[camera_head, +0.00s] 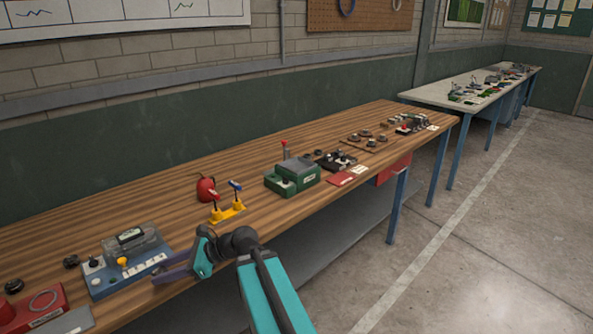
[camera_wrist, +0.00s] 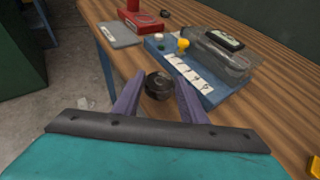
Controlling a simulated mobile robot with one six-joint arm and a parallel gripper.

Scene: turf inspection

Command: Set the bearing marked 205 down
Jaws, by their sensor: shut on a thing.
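A dark round bearing (camera_wrist: 158,86) sits between the two purple fingers of my gripper (camera_wrist: 157,82) in the wrist view. The fingers are shut on it, and its marking is too small to read. In the head view my gripper (camera_head: 165,271) is at the front edge of the wooden bench (camera_head: 110,224), just right of the blue test box. The bearing cannot be made out there. In the wrist view the bearing appears in front of the box's near side; its height above the bench is hard to tell.
The blue box (camera_head: 126,274) has a clear cover and a yellow knob (camera_head: 122,262). A red device (camera_head: 40,305) and a grey plate (camera_wrist: 121,34) are left of it. A yellow stand (camera_head: 228,211) and a green box (camera_head: 292,178) stand farther right. Bare wood lies behind my gripper.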

